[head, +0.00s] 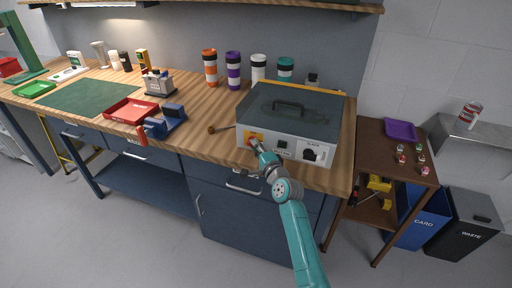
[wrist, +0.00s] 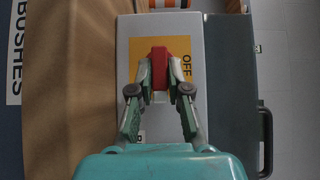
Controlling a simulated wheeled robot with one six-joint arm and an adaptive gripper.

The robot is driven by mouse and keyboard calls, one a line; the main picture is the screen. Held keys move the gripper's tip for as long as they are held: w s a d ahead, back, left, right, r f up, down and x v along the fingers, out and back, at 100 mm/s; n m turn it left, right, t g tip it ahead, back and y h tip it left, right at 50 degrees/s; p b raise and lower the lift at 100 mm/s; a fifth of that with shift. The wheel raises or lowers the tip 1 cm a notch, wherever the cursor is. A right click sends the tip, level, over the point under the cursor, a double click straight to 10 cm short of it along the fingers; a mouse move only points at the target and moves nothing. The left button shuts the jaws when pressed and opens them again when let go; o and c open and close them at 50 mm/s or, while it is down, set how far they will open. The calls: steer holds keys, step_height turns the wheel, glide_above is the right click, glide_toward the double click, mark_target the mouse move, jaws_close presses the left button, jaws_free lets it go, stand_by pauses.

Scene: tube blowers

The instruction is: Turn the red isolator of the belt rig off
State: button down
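The belt rig (head: 325,108) is a pale grey box with a dark lid and handle, standing at the right end of the wooden bench. Its red isolator (wrist: 159,54) is a bar on a yellow plate (wrist: 137,48) at the left of the front panel. In the wrist view the bar runs up and down the picture, with the word OFF to its right. My gripper (wrist: 160,84) has one fingertip against each side of the bar and looks shut on it. In the head view my gripper (head: 254,144) hides most of the isolator.
A black rotary knob (head: 312,155) and small dark controls sit right of the isolator on the panel. Several banded cups (head: 233,70) stand behind. A brown side table (head: 385,145) is at the right.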

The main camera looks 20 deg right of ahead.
stand_by(0.4)
steer(key=n+g, duration=0.1)
steer(key=r+n+g+h, duration=0.1)
steer(key=g, duration=0.1)
steer(key=shift+a+n, duration=0.1)
steer(key=shift+n, duration=0.3)
steer(key=g, duration=0.1)
steer(key=n+g+h, duration=0.1)
steer(key=n+h, duration=0.1)
steer(key=shift+w+a+r+g, duration=0.2)
steer(key=shift+w+r+g, duration=0.05)
steer(key=shift+r+g, duration=0.15)
steer(key=n+g+h, duration=0.2)
steer(key=shift+w+a+r+g, duration=0.2)
steer(key=shift+a+g, duration=0.1)
steer(key=shift+a, duration=0.05)
steer(key=shift+w+a+n+g+h, duration=0.1)
steer(key=shift+a+n+g+h, duration=0.05)
steer(key=shift+n+g+h, duration=0.5)
steer(key=shift+w+a+n+g+h, duration=0.1)
steer(key=shift+n+g+h, duration=0.35)
steer(key=shift+h, duration=0.4)
steer(key=c, duration=1.1)
jaws_free()
steer(key=shift+f, duration=0.1)
